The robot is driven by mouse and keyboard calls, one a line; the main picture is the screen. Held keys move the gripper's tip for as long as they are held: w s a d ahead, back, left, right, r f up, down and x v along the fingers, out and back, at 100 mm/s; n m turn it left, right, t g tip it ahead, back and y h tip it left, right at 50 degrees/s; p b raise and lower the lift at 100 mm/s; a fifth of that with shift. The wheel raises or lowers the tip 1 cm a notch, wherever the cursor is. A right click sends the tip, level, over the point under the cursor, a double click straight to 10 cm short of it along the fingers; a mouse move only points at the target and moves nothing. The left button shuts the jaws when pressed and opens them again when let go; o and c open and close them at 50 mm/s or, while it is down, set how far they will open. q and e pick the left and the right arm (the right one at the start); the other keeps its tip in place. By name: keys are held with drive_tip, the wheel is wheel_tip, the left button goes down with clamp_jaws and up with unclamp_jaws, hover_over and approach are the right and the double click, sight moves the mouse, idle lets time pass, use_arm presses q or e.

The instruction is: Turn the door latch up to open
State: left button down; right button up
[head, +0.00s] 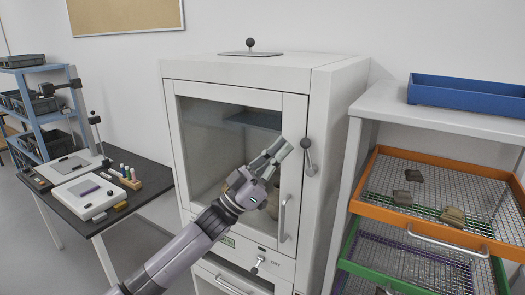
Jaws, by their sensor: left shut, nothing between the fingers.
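The white cabinet (235,70) stands in the middle of the head view with its glass door (205,135) closed. The door latch (309,158) is on the front frame just right of the door, with a dark round knob at its upper end and a metal part hanging down below. The door's vertical metal handle (282,218) is lower down, near the door's right edge. My left gripper (281,150) is in front of the door's upper right, just left of the latch in the picture. It is shut and empty; I cannot tell if it touches the latch. My right gripper is not in view.
A rack at the right holds an orange mesh tray (385,209) with several brown sherds and a green tray below. A blue bin (465,95) sits on top. A dark table (120,216) with instruments stands at the left, beside blue shelves (40,125).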

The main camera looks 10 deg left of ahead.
use_arm(q)
drive_tip(key=shift+w+d, duration=0.45)
drive_tip(key=shift+d, duration=0.15)
drive_tip(key=shift+s+d+r+m+g, duration=0.2)
drive_tip(key=shift+d+m+g, duration=0.1)
drive_tip(key=shift+m+g, duration=0.2)
drive_tip(key=shift+s+d+r+m+g, duration=0.1)
drive_tip(key=shift+d+r+m+g, duration=0.15)
drive_tip(key=shift+m+g, duration=0.2)
drive_tip(key=shift+f, duration=0.1)
idle(0.5)
